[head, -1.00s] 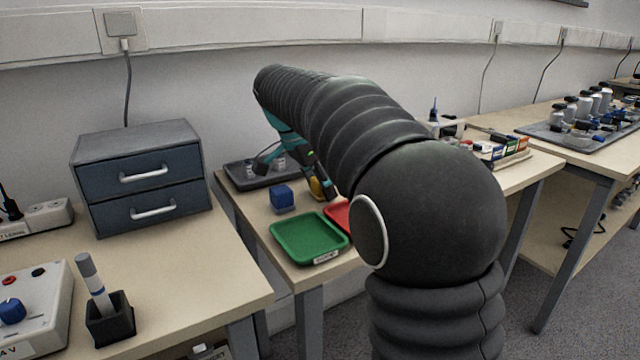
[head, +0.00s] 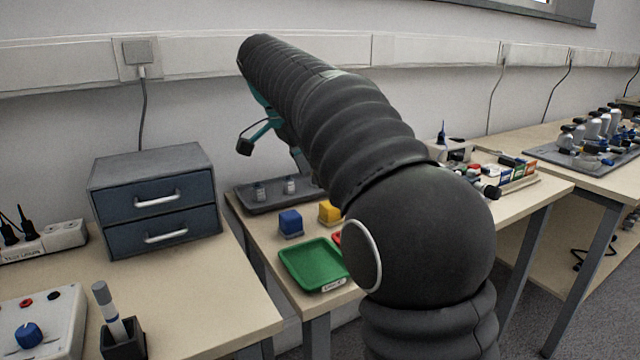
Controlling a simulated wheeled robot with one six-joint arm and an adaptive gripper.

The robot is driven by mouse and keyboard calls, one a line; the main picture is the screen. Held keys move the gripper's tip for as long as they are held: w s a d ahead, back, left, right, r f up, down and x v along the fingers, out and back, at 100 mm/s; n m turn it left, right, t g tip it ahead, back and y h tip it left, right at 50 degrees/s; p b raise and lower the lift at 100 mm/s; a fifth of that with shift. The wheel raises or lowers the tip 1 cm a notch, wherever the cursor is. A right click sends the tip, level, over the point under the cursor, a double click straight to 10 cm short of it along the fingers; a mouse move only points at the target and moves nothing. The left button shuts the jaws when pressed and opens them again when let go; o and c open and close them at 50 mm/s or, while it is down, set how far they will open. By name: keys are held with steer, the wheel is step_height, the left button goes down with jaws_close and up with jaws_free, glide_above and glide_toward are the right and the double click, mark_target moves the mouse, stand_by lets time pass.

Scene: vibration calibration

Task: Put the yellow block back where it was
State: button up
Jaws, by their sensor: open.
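My gripper (head: 276,158) is teal and black, open and empty. It is above the back of the table, up and to the left of the yellow block and apart from it. Its right finger is partly hidden by my arm.
A dark tray (head: 262,204) with small metal pieces is at the back. A drawer unit (head: 155,200) stands left.

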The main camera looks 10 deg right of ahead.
steer(key=shift+v, duration=0.85)
steer(key=s+d+f+n+y, duration=0.1)
steer(key=s+n, duration=0.1)
steer(key=s, duration=0.2)
steer(key=s+d+f+n+t, duration=0.1)
steer(key=s+f+n, duration=0.1)
steer(key=s, duration=0.3)
steer(key=s+d+f+n+y, duration=0.1)
steer(key=s+d+f+n, duration=0.1)
steer(key=s, duration=0.3)
steer(key=shift+s+d+f+n+t+y, duration=0.1)
steer(key=shift+s+n+t+y, duration=0.2)
steer(key=shift+n, duration=0.5)
steer(key=s+f+n+t+y, duration=0.1)
steer(key=s+f+n, duration=0.5)
steer(key=s+f, duration=0.8)
steer(key=shift+s+d+f+n+t+y, duration=0.2)
steer(key=shift+n+t+y, duration=0.2)
steer(key=shift+t, duration=0.4)
